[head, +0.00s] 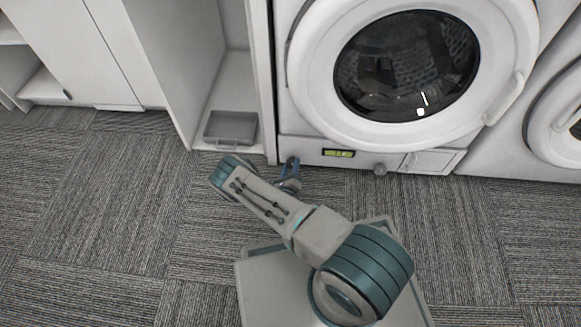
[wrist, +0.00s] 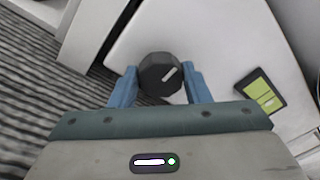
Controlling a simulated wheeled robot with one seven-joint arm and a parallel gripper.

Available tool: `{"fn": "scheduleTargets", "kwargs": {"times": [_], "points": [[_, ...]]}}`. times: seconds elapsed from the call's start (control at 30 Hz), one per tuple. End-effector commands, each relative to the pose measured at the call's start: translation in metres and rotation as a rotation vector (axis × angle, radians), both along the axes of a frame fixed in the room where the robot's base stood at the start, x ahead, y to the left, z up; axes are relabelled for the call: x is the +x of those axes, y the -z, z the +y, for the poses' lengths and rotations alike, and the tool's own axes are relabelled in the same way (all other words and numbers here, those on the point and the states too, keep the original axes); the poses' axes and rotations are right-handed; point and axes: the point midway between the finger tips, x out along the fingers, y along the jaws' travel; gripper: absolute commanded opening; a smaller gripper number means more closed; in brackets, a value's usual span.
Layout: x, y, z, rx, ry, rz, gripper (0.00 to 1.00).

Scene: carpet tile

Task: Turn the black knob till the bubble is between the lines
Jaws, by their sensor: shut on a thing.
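The black knob (wrist: 160,74) shows in the wrist view as a dark many-sided knob with a white pointer mark slanting up to the right. My gripper (wrist: 161,84) has its blue fingers on either side of the knob and is shut on it. In the head view my gripper (head: 289,172) is at the lower left of the washer, and the knob there is hidden or too small to tell. The yellow-green level (head: 338,153) sits on the washer's bottom panel, right of my gripper. It also shows in the wrist view (wrist: 262,97); its bubble's place between the lines is hard to tell.
The white washer (head: 305,143) with its round door stands above the knob. A grey tray (head: 231,128) sits in the open cabinet at left. Carpet to the left is clear.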

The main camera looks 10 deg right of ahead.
Motion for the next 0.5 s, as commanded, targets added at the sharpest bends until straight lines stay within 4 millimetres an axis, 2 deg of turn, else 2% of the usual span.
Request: {"fn": "scheduleTargets", "kwargs": {"times": [0.27,0.5], "points": [[-0.0005,-0.0024,0.0011,0.083,-0.001,-0.029,0.20],[-0.0009,-0.0043,0.0013,0.258,-0.003,-0.086,0.20]]}}
